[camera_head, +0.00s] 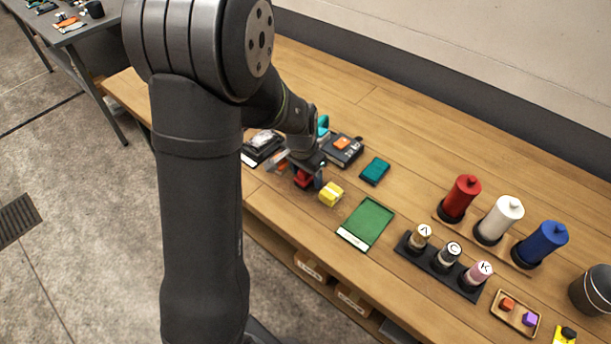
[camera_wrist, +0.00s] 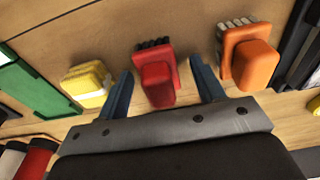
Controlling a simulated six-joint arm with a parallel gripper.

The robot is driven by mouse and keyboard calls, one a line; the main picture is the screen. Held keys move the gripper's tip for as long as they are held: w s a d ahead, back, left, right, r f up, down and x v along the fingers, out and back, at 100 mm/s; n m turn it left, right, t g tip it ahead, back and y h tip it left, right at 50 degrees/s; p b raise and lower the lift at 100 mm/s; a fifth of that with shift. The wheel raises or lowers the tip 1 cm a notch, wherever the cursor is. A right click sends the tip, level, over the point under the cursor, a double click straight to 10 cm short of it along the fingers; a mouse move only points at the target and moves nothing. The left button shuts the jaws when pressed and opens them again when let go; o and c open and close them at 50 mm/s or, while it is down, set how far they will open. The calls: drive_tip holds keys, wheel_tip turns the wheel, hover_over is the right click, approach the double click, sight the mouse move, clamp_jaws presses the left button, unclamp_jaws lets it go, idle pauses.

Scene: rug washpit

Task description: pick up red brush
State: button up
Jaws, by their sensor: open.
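The red brush (camera_wrist: 157,80) lies on the wooden bench in the wrist view, its dark bristles pointing to the top of the picture. My gripper (camera_wrist: 161,66) is open, with one blue finger on each side of the red brush and a visible gap to both. In the head view the red brush (camera_head: 302,179) shows partly under my gripper (camera_head: 306,174), which hides some of it. The frames do not clearly show how high the fingertips are above the bench.
An orange brush (camera_wrist: 252,62) lies close right of the fingers in the wrist view. A yellow block with a white band (camera_wrist: 86,84) lies close left. A green tray (camera_head: 368,222), teal block (camera_head: 375,171) and thread spools (camera_head: 464,197) stand further right in the head view.

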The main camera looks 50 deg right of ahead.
drive_tip(key=shift+c, duration=0.4)
drive_tip(key=c, duration=1)
drive_tip(key=shift+r, duration=0.1)
drive_tip(key=shift+r, duration=0.4)
drive_tip(key=r, duration=0.3)
drive_tip(key=shift+s+r, duration=0.3)
drive_tip(key=shift+r, duration=0.05)
drive_tip(key=s+r, duration=0.2)
drive_tip(key=s, duration=0.1)
drive_tip(key=s+r, duration=0.2)
drive_tip(key=s, duration=0.2)
drive_tip(key=s+a+r, duration=0.1)
drive_tip(key=s+r, duration=0.1)
drive_tip(key=s, duration=0.2)
drive_tip(key=shift+r, duration=0.2)
